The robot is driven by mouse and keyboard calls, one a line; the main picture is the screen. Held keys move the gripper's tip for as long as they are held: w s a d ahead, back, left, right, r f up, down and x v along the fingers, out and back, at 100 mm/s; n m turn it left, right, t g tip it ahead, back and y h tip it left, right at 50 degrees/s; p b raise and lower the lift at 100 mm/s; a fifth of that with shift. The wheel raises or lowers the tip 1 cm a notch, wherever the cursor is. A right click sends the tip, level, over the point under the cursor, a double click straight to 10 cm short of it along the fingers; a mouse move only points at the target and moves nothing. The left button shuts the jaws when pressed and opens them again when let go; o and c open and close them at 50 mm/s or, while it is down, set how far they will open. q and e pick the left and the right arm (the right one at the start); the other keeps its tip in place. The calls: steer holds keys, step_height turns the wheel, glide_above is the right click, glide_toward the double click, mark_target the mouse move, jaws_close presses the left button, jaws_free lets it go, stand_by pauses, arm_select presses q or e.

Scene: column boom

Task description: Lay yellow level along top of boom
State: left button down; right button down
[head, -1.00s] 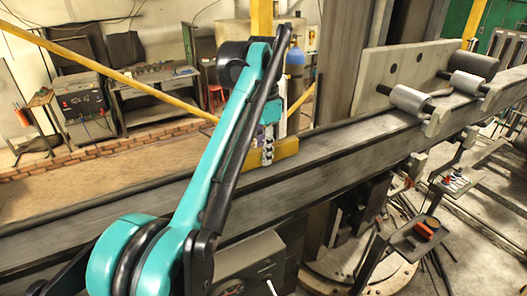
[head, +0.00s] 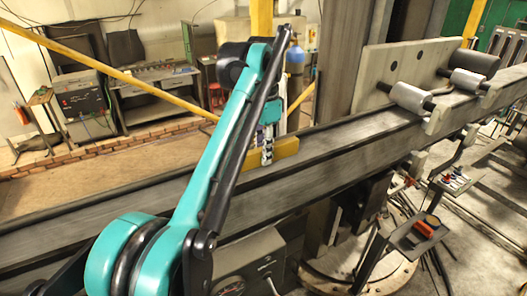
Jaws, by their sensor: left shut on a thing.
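The yellow level (head: 285,147) is a short yellow bar, partly hidden behind my left arm. It sits at the top of the long grey boom (head: 330,150), roughly in line with it. I cannot tell whether it touches the boom's top face. My left gripper (head: 267,154) is shut on the level from above, its fingers partly hidden by the arm. My right gripper is not in view.
Metal rollers (head: 410,97) on an upright plate (head: 376,70) stand on the boom at the right. A small stand with an orange-handled tool (head: 424,229) is at lower right. A blue cylinder (head: 294,75) stands behind. The boom's left stretch is clear.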

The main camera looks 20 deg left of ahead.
arm_select(q)
steer(key=c, duration=1.3)
jaws_free()
steer(key=shift+c, duration=0.2)
steer(key=shift+r, duration=0.1)
steer(key=shift+r, duration=3.65)
